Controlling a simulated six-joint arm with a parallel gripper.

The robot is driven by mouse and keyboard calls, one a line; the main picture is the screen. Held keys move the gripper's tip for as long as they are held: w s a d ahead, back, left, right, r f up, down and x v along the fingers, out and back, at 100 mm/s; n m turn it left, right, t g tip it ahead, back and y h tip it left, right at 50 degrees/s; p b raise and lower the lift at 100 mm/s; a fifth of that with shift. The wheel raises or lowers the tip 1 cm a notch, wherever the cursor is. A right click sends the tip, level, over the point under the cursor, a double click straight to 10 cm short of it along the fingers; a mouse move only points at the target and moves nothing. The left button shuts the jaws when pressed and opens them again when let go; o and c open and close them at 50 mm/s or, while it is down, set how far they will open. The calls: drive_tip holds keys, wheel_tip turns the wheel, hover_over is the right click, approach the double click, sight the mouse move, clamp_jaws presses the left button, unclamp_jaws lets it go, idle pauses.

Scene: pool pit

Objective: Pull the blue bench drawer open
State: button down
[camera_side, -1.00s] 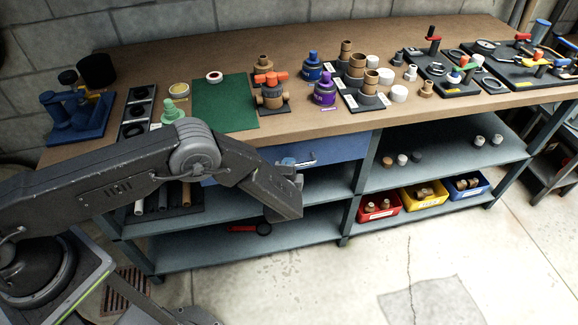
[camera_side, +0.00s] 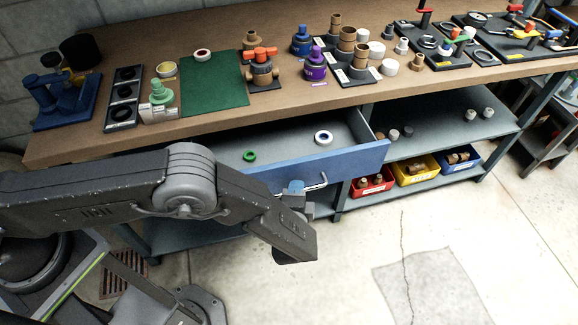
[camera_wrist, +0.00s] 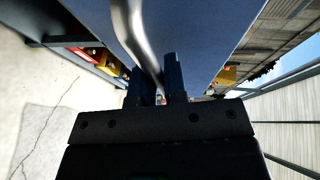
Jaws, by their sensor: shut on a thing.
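The blue bench drawer (camera_side: 345,158) stands pulled out from under the bench top in the side view. A green ring (camera_side: 250,156) and a white ring with a blue centre (camera_side: 323,138) lie inside it. Its metal bar handle (camera_side: 318,184) is on the front face and also shows in the wrist view (camera_wrist: 133,35). My gripper (camera_side: 296,187) is at the handle, with its blue fingers (camera_wrist: 158,82) shut on the bar. My arm hides the left part of the drawer front.
The wooden bench top (camera_side: 130,60) carries valves, fittings and a green mat (camera_side: 213,84). Red (camera_side: 372,183), yellow (camera_side: 416,170) and blue (camera_side: 458,158) bins stand on the lower shelf, right of the drawer. The concrete floor in front (camera_side: 480,230) is clear.

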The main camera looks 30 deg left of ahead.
drive_tip(key=s+d, duration=0.7)
drive_tip(key=shift+s+d, duration=0.3)
drive_tip(key=shift+d, duration=0.05)
drive_tip(key=c, duration=1.2)
unclamp_jaws()
